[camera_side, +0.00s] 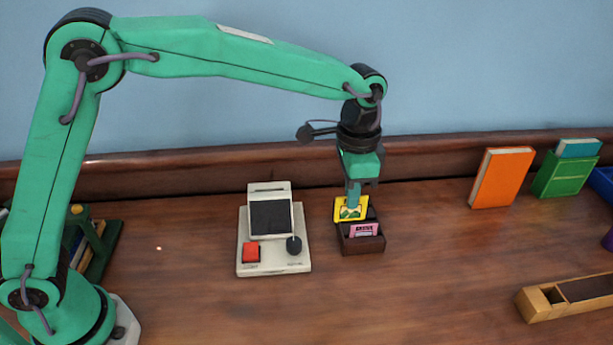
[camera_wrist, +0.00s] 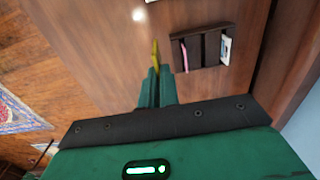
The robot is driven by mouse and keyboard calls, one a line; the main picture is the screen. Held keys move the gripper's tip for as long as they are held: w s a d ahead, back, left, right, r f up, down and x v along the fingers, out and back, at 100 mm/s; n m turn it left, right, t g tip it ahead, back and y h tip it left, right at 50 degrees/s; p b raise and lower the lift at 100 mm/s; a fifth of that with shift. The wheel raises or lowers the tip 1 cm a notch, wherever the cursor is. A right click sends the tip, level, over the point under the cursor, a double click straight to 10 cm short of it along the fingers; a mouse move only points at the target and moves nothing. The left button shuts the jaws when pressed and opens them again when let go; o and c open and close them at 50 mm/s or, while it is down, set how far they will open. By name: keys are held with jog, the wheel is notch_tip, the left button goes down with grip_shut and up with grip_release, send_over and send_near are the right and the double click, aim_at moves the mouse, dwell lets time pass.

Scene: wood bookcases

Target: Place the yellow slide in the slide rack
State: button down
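The yellow slide (camera_side: 345,212) is upright in my gripper (camera_side: 354,200), whose fingers are shut on its upper part. In the wrist view the fingers (camera_wrist: 156,88) hold it, and the yellow slide (camera_wrist: 155,54) shows as a thin edge. The dark brown slide rack (camera_side: 363,246) stands on the wood surface, just in front of and below the slide in the side view. In the wrist view the slide is left of the rack (camera_wrist: 203,50), outside its outline. The rack holds a pink slide (camera_side: 363,230) and a pale slide (camera_wrist: 226,46); a dark gap lies between them.
A white viewer (camera_side: 272,240) with a dark screen, a red button and a black knob stands left of the rack. An orange book (camera_side: 501,177) and a green box (camera_side: 566,174) stand at the back right. The surface right of the rack is clear.

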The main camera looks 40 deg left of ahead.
jog(key=d+f, duration=0.1)
jog(key=d, duration=0.3)
jog(key=w+a+f, duration=0.7)
jog(key=w, duration=0.3)
jog(key=shift+f, duration=0.25)
jog(key=shift+f, duration=2)
jog(key=shift+f, duration=0.1)
jog(key=c, duration=1.6)
grip_release()
jog(key=shift+c, duration=0.2)
